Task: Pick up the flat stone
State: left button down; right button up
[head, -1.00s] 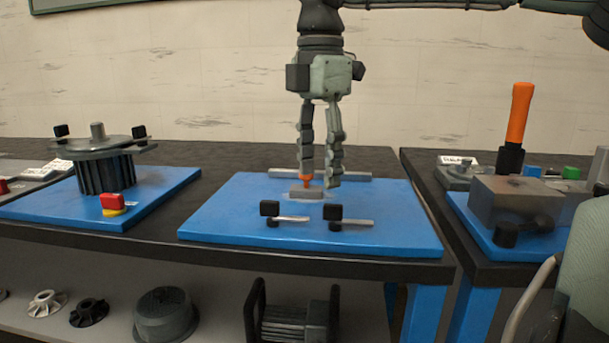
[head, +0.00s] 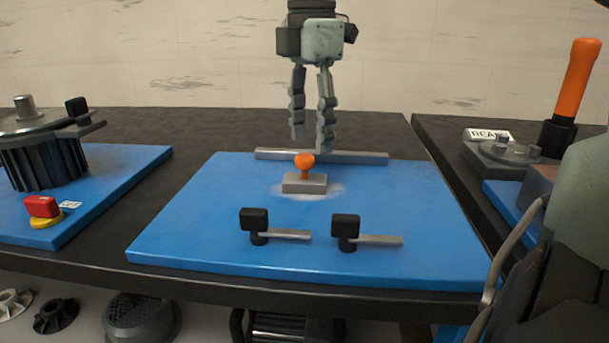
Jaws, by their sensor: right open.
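The flat stone (head: 304,184) is a small grey block with an orange round knob (head: 304,162) on top. It lies flat on the blue board (head: 200,215), with a pale dusty patch around it. My right gripper (head: 312,145) hangs from above with its fingers pointing down. It is open and empty, with its fingertips above the knob in the picture and apart from it. My left gripper is not in view.
Two black-knobbed clamps (head: 254,222) (head: 346,228) with metal bars sit in front of the stone. A long grey bar (head: 370,158) lies behind it. A red-and-yellow switch (head: 43,210) is at left; an orange-handled tool (head: 577,80) stands at right.

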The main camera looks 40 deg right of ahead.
aim_at(307, 154)
jog(key=f, duration=0.5)
jog(key=shift+w+a+f, duration=0.1)
jog(key=shift+a+f, duration=0.05)
jog(key=shift+a, duration=0.2)
jog(key=shift+c, duration=0.2)
grip_shut()
